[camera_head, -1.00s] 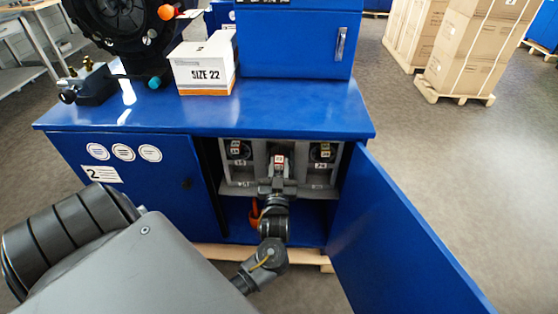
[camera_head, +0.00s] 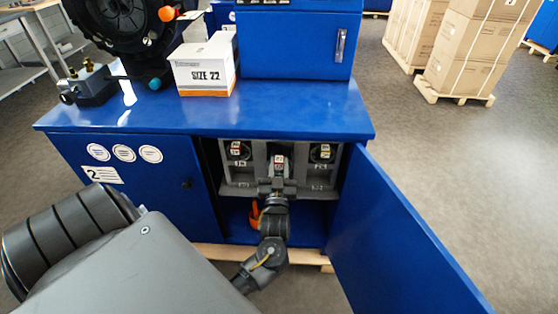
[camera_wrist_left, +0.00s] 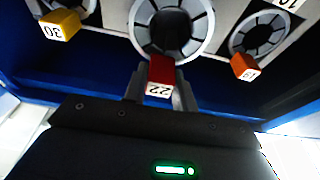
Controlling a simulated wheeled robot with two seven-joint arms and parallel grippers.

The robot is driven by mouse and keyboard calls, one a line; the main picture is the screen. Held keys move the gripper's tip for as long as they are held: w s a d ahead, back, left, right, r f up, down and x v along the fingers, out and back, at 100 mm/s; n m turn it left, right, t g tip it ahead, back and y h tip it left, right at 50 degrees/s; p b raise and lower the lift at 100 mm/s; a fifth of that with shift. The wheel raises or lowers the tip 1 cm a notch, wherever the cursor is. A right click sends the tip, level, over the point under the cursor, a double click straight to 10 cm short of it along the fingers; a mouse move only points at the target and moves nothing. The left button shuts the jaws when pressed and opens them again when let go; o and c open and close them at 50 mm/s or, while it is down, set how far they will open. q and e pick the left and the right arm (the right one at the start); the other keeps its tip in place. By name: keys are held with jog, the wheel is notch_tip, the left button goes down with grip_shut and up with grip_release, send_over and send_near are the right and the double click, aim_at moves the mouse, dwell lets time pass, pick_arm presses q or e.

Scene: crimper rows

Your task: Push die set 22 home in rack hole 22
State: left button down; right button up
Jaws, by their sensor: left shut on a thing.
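Die set 22 (camera_wrist_left: 171,28) shows in the left wrist view as a round dark segmented piece with a pale rim and a red tab marked 22 (camera_wrist_left: 161,72). In the head view its tab (camera_head: 279,160) sits at the middle of the rack (camera_head: 258,163) inside the open cabinet. My left gripper (camera_head: 278,181) is in front of the rack; its fingers (camera_wrist_left: 160,92) are shut on the red tab. The die set is at the middle rack position, but I cannot tell how deep it sits. Hole 22 is hidden behind it. My right gripper is not in view.
Die sets with a yellow tab marked 30 (camera_wrist_left: 60,25) and an orange tab (camera_wrist_left: 245,67) flank it closely. The cabinet door (camera_head: 400,235) stands open on the right. A SIZE 22 box (camera_head: 205,70) stands on the blue bench top (camera_head: 290,110). An orange item (camera_head: 256,214) is below the rack.

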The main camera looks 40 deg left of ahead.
aim_at(280, 152)
pick_arm(q)
jog(key=shift+f+b+x, duration=0.15)
jog(key=shift+b+x, duration=0.05)
jog(key=shift+x, duration=0.85)
jog(key=shift+f+b+x, duration=0.15)
jog(key=shift+f+x, duration=0.05)
jog(key=shift+x, duration=0.8)
jog(key=shift+f+b+x, duration=0.15)
jog(key=shift+b+x, duration=0.05)
jog(key=shift+x, duration=0.85)
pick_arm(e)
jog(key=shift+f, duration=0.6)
pick_arm(q)
jog(key=c, duration=1.1)
grip_release()
jog(key=shift+c, duration=0.2)
jog(key=shift+o, duration=0.5)
jog(key=shift+f, duration=0.4)
jog(key=shift+s+d, duration=0.1)
jog(key=shift+s, duration=0.1)
jog(key=v, duration=1)
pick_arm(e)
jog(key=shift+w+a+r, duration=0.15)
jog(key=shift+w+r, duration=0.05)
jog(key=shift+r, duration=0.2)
pick_arm(q)
jog(key=shift+s+d+r, duration=0.1)
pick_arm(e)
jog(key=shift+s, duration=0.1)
